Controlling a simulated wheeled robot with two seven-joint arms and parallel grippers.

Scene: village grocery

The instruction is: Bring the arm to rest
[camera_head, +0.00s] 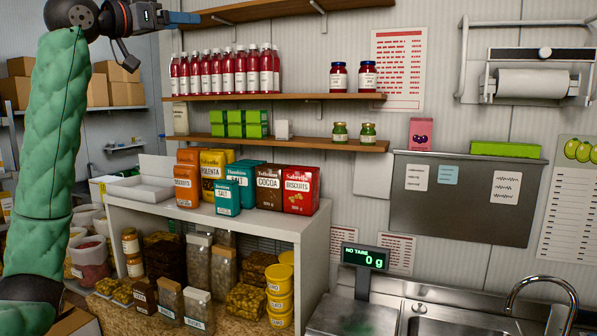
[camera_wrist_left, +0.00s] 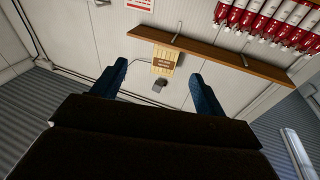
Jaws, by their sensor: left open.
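My left arm, in a green padded sleeve, rises along the left side of the head view and bends at the top. My left gripper (camera_head: 186,18) is at the upper left, pointing right, near the top shelf. In the left wrist view its two blue fingers (camera_wrist_left: 158,88) are spread apart with nothing between them. A dark part of the gripper fills the bottom of that view. My right gripper is not in view.
Wall shelves hold red bottles (camera_head: 228,72), jars and green boxes (camera_head: 240,123). A scale display (camera_head: 365,256) and sink (camera_head: 450,318) are at lower right. The wrist view shows a wooden shelf (camera_wrist_left: 205,52).

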